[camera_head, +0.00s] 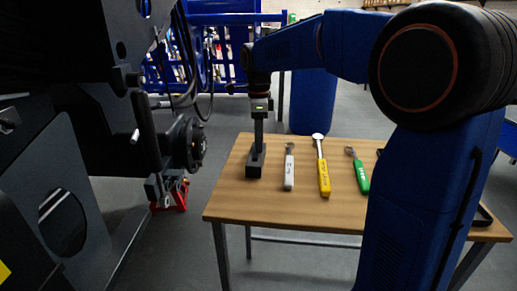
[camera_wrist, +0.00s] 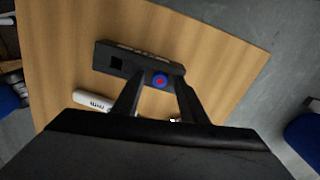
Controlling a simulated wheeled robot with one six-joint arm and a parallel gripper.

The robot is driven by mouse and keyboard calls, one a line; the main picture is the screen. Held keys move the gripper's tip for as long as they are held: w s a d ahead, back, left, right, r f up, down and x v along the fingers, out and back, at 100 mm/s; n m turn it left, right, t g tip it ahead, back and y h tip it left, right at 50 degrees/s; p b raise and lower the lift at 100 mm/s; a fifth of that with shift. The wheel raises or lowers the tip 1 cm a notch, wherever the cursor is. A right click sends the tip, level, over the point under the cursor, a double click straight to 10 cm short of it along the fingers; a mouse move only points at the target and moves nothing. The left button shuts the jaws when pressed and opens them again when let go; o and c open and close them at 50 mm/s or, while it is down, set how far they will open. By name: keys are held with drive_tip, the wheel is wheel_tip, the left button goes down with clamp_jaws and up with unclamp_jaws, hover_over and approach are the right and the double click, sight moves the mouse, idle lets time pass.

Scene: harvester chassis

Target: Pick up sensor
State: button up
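The sensor appears to be the black block (camera_wrist: 117,60) on the wooden table, with a blue round part with a red centre (camera_wrist: 160,81) at one end. In the head view the black block (camera_head: 255,162) is at the table's left side. My gripper (camera_head: 258,143) points straight down over it. In the wrist view my gripper's two fingers (camera_wrist: 160,79) stand apart, one on each side of the blue round part, with small gaps visible. Whether the fingertips touch the block is hard to tell.
Tools with white (camera_head: 289,175), yellow (camera_head: 323,180) and green (camera_head: 361,177) handles lie on the wooden table (camera_head: 235,205) to the right of the block. The white handle (camera_wrist: 92,101) is close by in the wrist view. A dark machine (camera_head: 100,130) stands at left.

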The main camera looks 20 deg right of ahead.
drive_tip(key=shift+f, duration=0.1)
drive_tip(key=shift+c, duration=0.4)
clamp_jaws()
idle(0.8)
